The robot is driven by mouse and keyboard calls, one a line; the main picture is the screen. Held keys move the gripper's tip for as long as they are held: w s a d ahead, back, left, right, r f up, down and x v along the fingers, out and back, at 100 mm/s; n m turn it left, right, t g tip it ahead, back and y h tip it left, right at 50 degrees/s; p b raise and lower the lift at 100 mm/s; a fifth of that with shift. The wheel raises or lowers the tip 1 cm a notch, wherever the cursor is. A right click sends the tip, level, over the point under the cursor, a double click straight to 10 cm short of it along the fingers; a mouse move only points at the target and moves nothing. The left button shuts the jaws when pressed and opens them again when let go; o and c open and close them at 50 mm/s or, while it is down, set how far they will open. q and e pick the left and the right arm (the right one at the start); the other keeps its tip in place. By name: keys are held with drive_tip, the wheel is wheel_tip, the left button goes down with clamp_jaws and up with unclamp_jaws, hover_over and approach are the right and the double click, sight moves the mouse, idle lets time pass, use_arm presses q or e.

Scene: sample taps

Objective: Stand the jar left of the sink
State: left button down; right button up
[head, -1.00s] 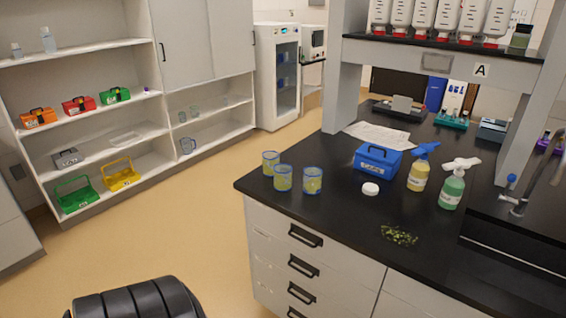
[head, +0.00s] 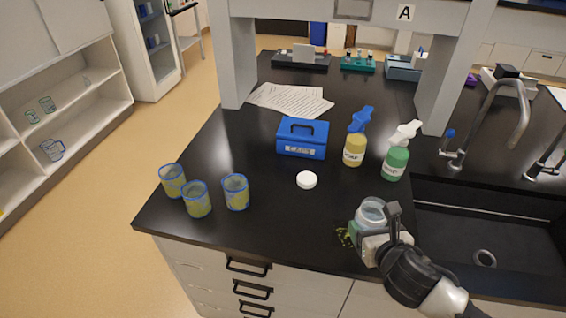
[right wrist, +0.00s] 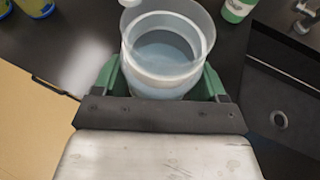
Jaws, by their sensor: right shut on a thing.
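The jar (head: 371,211) is clear, open at the top, with pale blue contents. It is upright at the front of the black bench, just left of the sink (head: 490,232). My right gripper (head: 372,234) is shut on the jar, which also shows between its green fingers in the right wrist view (right wrist: 165,60). I cannot tell whether the jar's base touches the bench. A white round lid (head: 306,180) lies on the bench behind and left of the jar. My left gripper is not in view.
Several blue-rimmed beakers (head: 197,200) stand at the left bench corner. A blue box (head: 302,138), a yellow bottle (head: 355,146) and a green bottle (head: 397,158) stand behind. A tap (head: 510,100) rises behind the sink. The bench between beakers and jar is clear.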

drive_tip(key=w+d+r, duration=0.1)
drive_tip(key=w+d, duration=0.3)
drive_tip(key=p, duration=0.2)
hover_over(335, 224)
wheel_tip(335, 224, down, 6)
drive_tip(key=shift+d, duration=0.15)
drive_tip(key=shift+a+f, duration=0.15)
drive_tip(key=shift+a, duration=0.05)
drive_tip(key=shift+f, duration=0.35)
wheel_tip(335, 224, down, 2)
drive_tip(key=shift+f, duration=0.75)
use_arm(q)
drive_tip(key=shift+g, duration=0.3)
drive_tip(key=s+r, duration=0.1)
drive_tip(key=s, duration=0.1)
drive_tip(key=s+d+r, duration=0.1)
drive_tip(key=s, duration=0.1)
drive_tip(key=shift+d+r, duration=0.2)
